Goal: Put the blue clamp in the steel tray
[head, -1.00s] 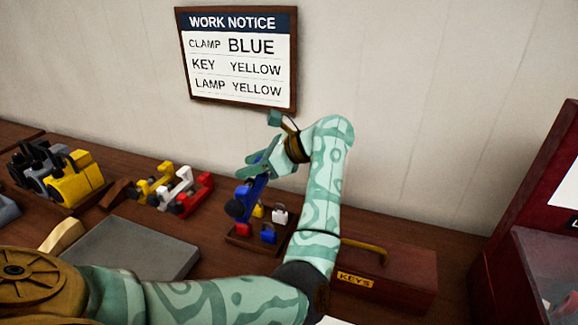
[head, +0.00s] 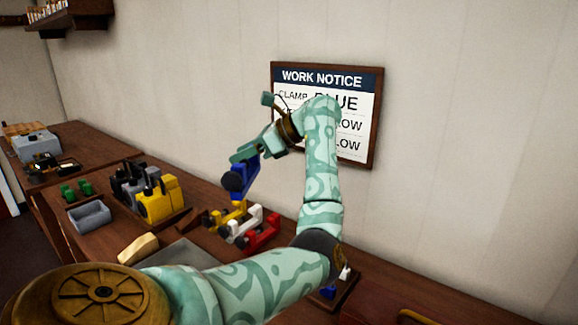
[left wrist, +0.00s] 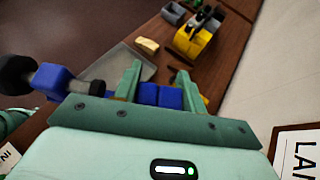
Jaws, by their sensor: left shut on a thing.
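My left gripper (head: 246,153) is shut on the blue clamp (head: 240,180), which has a dark round knob, and holds it raised above the bench. In the left wrist view the clamp (left wrist: 52,80) sticks out to the left, with its blue body also between the fingers (left wrist: 158,76). The steel tray (head: 188,252) is a flat grey tray on the bench, below and left of the clamp, partly hidden by my arm. It also shows in the left wrist view (left wrist: 115,62), beyond the fingers, apart from the clamp. My right gripper is out of view.
Yellow, white and red clamps (head: 262,234) stand right of the tray. Yellow and dark lamps (head: 158,200) and a small grey bin (head: 90,216) are farther left. A tan block (head: 138,249) lies by the tray. The work notice (head: 325,80) hangs behind.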

